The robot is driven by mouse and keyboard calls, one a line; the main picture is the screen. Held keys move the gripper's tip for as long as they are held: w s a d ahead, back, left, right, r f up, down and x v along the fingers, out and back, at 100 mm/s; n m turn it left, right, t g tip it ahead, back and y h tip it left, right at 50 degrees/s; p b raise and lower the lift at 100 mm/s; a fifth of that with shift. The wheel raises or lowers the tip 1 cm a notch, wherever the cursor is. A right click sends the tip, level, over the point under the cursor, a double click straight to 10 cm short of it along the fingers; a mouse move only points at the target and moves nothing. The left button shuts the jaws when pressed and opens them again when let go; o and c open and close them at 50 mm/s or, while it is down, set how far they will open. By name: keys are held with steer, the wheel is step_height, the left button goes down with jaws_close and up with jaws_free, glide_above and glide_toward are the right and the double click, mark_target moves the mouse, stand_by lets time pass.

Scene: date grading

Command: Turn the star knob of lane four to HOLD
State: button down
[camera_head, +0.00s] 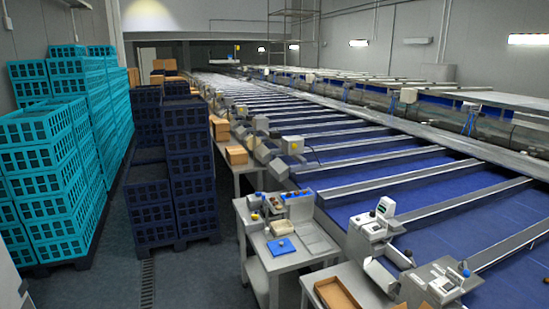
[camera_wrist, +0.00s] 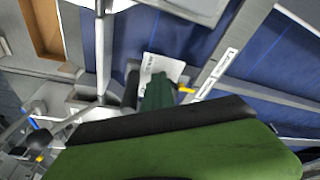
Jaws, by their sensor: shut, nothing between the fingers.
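My gripper (camera_wrist: 165,125) fills the lower part of the wrist view as a large green body with a black edge, shut and empty. A dark green piece (camera_wrist: 157,94) shows just beyond the black edge; I cannot tell whether it is a fingertip or part of a knob. A small yellow piece (camera_wrist: 186,89) lies to its right. A white label plate (camera_wrist: 162,68) with dark print, too small to read, is just above. The star knob of lane four and its setting cannot be made out. My gripper does not show in the head view.
Blue sorting lanes (camera_head: 370,172) with metal dividers run back, with control units (camera_head: 375,225) at their near ends. A work table (camera_head: 285,258) carries a blue pad (camera_head: 282,247). Teal crates (camera_head: 40,165) and dark blue crates (camera_head: 190,165) stand left. A cardboard tray (camera_head: 336,293) lies in front.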

steer(key=shift+w+d, duration=0.2)
steer(key=shift+w, duration=0.05)
steer(key=shift+w+d, duration=0.35)
steer(key=shift+w, duration=0.1)
steer(key=shift+d, duration=0.1)
stand_by(0.6)
step_height(320, 180, up, 6)
steer(key=p, duration=0.6)
steer(key=shift+w+a, duration=0.25)
steer(key=shift+w, duration=0.1)
